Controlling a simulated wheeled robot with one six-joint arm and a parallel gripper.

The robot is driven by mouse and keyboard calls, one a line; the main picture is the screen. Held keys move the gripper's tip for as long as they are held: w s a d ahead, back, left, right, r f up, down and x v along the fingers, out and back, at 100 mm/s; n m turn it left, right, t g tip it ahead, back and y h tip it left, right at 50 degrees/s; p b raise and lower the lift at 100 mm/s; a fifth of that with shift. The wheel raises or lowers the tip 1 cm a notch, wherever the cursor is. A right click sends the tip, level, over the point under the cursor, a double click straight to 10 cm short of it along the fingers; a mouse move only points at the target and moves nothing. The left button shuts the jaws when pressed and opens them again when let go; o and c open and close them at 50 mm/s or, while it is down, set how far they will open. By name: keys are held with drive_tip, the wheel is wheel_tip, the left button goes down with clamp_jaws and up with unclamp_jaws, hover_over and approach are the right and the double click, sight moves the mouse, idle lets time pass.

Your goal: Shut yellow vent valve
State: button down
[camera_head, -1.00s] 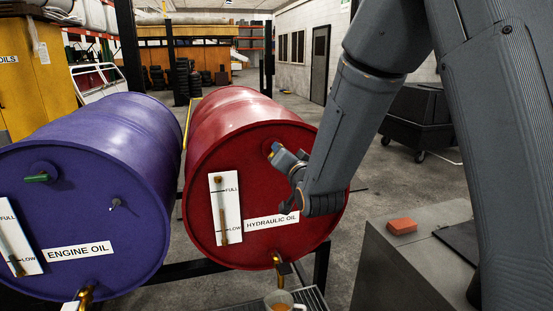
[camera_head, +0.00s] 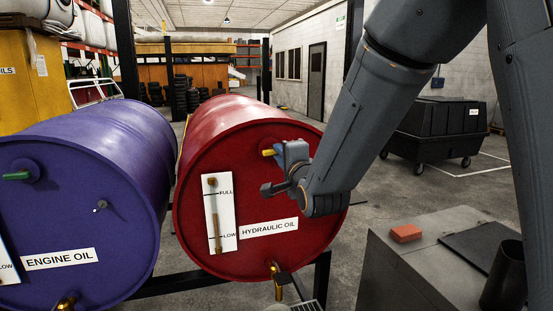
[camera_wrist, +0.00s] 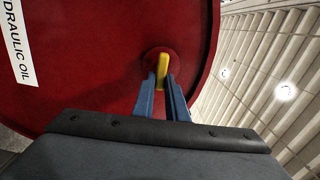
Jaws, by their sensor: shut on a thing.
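The yellow vent valve (camera_head: 268,153) is on the upper face of the red drum (camera_head: 240,110) labelled HYDRAULIC OIL. In the head view its handle sticks out to the left past my gripper (camera_head: 282,155). In the wrist view the yellow handle (camera_wrist: 162,68) sits between the two blue fingers of my gripper (camera_wrist: 162,95), which are shut on it. The handle's pivot and part of its length are hidden by the fingers.
A purple ENGINE OIL drum (camera_head: 85,190) with a green handle (camera_head: 17,176) lies at left. A brass tap (camera_head: 276,270) is low on the red drum. A grey cabinet (camera_head: 400,280) with an orange block (camera_head: 406,233) stands at right. A black wheeled bin (camera_head: 435,130) is behind.

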drive_tip(key=shift+f+m, duration=0.2)
drive_tip(key=shift+m, duration=0.3)
drive_tip(key=c, duration=1.8)
unclamp_jaws()
drive_tip(key=shift+s+a, duration=0.1)
drive_tip(key=shift+s, duration=0.05)
drive_tip(key=shift+o, duration=0.2)
drive_tip(key=shift+r, duration=0.1)
drive_tip(key=b+v, duration=0.1)
drive_tip(key=v, duration=0.6)
drive_tip(key=shift+s+b, duration=0.35)
